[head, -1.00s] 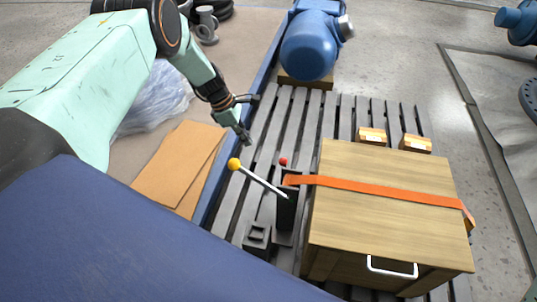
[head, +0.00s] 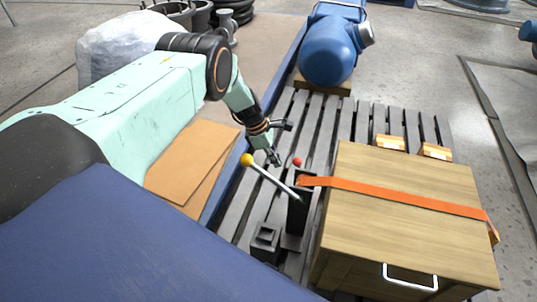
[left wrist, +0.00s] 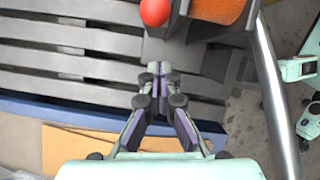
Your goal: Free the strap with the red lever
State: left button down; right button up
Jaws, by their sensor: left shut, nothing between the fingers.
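The red-knobbed lever (head: 297,162) stands at the top of a dark post (head: 298,208) beside the wooden chest (head: 395,215). The orange strap (head: 400,196) runs from this post across the chest lid. A second lever with a yellow knob (head: 246,160) slants up left from the post on a metal rod. My left gripper (head: 275,158) is shut and empty, just left of the red knob and apart from it. In the left wrist view, the shut fingertips (left wrist: 159,72) point toward the red knob (left wrist: 155,12), with the orange strap (left wrist: 218,8) beside it. My right gripper is not in view.
The chest and post stand on a grey slatted pallet (head: 350,120). A blue valve body (head: 328,50) is at the back, and small wooden blocks (head: 390,142) lie behind the chest. Cardboard (head: 190,160) lies left of the blue rail.

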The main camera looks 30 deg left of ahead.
pick_arm(q)
jog(key=shift+w+d+r, duration=0.3)
jog(key=shift+w+d, duration=0.1)
jog(key=shift+d, duration=0.3)
jog(key=shift+w+d+r, duration=0.25)
jog(key=shift+w+d, duration=0.1)
jog(key=shift+d, duration=0.3)
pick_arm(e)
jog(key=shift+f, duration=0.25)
pick_arm(q)
jog(key=shift+d+r+y, duration=0.1)
jog(key=shift+r+y, duration=0.05)
jog(key=shift+y, duration=0.15)
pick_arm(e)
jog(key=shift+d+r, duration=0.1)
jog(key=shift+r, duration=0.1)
